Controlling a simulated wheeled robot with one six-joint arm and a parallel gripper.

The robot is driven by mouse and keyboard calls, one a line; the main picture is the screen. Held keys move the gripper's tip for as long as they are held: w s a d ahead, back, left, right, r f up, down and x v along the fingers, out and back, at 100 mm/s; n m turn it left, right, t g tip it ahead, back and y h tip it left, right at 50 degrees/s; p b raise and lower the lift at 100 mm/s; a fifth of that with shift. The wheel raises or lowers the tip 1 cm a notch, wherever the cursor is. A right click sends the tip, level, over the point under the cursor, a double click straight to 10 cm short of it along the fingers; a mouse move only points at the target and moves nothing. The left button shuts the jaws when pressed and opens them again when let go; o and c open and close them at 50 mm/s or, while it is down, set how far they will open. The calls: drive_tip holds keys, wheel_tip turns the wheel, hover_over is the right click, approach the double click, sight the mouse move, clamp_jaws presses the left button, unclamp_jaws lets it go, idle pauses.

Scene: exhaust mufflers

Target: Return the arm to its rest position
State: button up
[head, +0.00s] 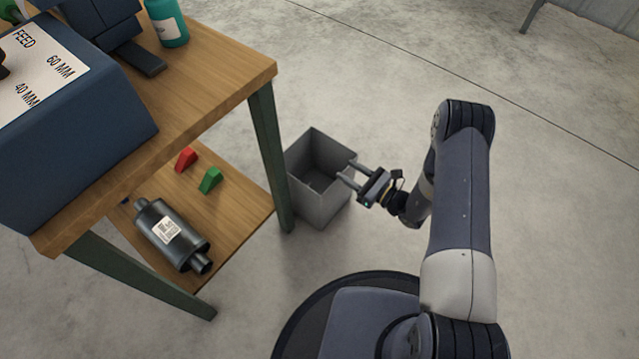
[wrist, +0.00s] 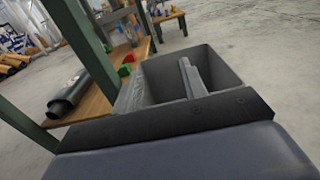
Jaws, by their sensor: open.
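My gripper (head: 347,173) is open, its two fingers apart with nothing seen between them. In the head view it is over the right rim of a grey open bin (head: 322,206), with my arm reaching in from the right. In the wrist view the bin (wrist: 214,62) is just ahead of the gripper body, and one finger (wrist: 192,77) shows against its inside. The bin's floor is mostly hidden.
A wooden bench (head: 215,78) with green legs stands at left, carrying a blue machine (head: 95,115) and a teal bottle (head: 168,25). Its lower shelf holds a muffler (head: 178,240), a red block (head: 187,159) and a green block (head: 210,180). The floor at right is clear.

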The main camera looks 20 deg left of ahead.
drive_tip(key=shift+s+d, duration=0.1)
drive_tip(key=shift+d, duration=0.15)
drive_tip(key=b+x, duration=0.3)
drive_tip(key=x, duration=0.8)
drive_tip(key=shift+r+p, duration=1.4)
drive_tip(key=shift+r, duration=1.5)
